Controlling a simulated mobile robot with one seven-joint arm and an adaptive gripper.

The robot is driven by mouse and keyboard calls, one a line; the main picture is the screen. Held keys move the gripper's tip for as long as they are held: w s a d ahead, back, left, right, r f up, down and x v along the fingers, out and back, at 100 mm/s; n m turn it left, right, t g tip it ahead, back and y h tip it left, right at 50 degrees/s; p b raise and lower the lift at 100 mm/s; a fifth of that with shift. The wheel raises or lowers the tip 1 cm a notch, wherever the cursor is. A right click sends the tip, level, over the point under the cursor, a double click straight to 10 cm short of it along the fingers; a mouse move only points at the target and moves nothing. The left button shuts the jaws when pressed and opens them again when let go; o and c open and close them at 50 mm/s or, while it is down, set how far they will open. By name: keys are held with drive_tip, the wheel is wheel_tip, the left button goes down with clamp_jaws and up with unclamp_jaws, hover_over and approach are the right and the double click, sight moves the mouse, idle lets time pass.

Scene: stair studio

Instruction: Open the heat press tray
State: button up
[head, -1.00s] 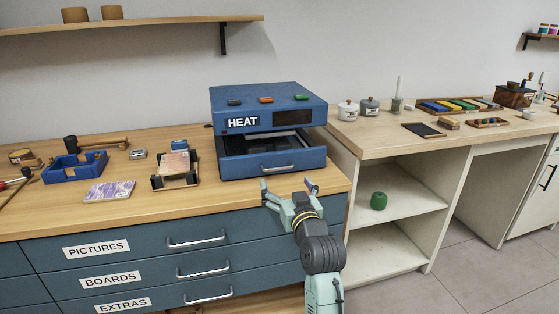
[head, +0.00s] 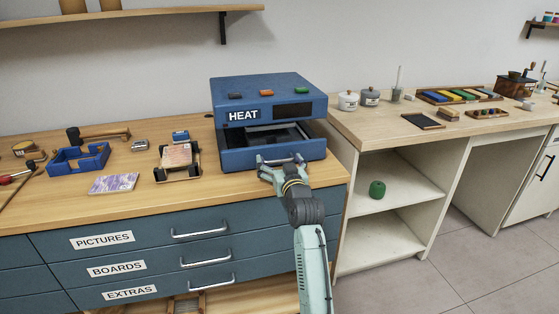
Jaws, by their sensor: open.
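The blue heat press (head: 268,92) with the white HEAT label stands on the wooden bench. Its tray (head: 234,157) is at the lower front, with a dark bed showing in the gap above its blue front. A silver bar handle (head: 290,158) is on the tray front, partly hidden by my gripper. My gripper (head: 280,161) is open, with its fingers at the handle. I cannot tell whether they touch it.
A wooden holder with a board (head: 176,159), a blue open box (head: 79,159) and a purple patterned tile (head: 113,184) lie left of the press. Labelled drawers (head: 160,265) are below. Bare bench top lies in front of the holder.

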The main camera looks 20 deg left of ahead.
drive_tip(key=shift+c, duration=0.6)
drive_tip(key=c, duration=1.3)
drive_tip(key=shift+d, duration=0.15)
